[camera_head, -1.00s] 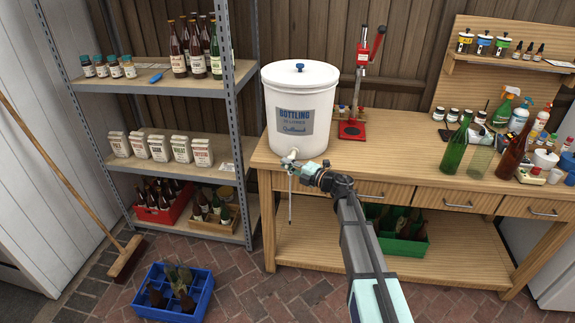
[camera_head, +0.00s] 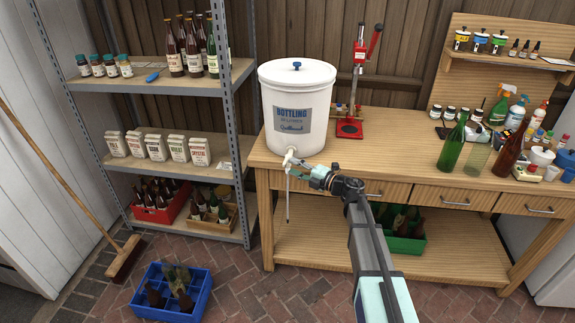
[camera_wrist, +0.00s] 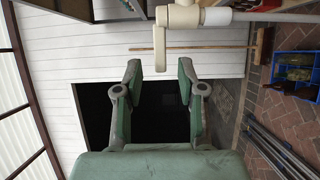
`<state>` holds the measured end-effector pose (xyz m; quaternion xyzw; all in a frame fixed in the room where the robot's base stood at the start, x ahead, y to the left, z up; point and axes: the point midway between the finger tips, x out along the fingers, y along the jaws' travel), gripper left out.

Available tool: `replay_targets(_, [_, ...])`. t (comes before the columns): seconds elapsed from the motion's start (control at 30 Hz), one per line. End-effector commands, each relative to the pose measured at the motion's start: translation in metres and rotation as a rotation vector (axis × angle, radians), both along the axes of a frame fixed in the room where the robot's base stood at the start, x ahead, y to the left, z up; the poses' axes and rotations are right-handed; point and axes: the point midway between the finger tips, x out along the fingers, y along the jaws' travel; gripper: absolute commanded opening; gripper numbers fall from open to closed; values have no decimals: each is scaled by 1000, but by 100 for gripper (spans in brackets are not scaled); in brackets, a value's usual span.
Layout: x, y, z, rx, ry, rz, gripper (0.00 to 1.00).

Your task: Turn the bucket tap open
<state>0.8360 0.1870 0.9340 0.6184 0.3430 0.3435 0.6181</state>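The white bottling bucket (camera_head: 296,118) stands lidded at the left end of the wooden bench. Its pale tap (camera_head: 289,156) sticks out low on its front, over the bench edge. In the wrist view the tap (camera_wrist: 180,16) crosses the top, and its lever (camera_wrist: 160,45) points down the picture. My gripper (camera_head: 298,166) is close beside the tap, to its right in the head view. Contact cannot be made out in the head view.
A thin tube (camera_head: 288,205) hangs below the tap. A red bottle capper (camera_head: 352,100) stands right of the bucket. Glass bottles (camera_head: 453,145) stand farther right on the bench. A metal shelf (camera_head: 160,85) is to the left, and a blue crate (camera_head: 173,293) sits on the floor.

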Motion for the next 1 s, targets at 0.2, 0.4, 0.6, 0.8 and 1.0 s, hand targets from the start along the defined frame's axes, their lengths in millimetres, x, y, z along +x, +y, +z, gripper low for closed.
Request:
replay_targets(0.2, [-24, -36, 1, 0, 0, -3, 40])
replay_targets(0.4, [-35, -56, 1, 1, -1, -1, 40])
replay_targets(0.6, [-38, -61, 0, 1, -1, 0, 40])
replay_targets(0.8, [-38, -61, 0, 1, -1, 0, 40])
replay_targets(1.0, [-37, -62, 0, 2, 3, -6, 40])
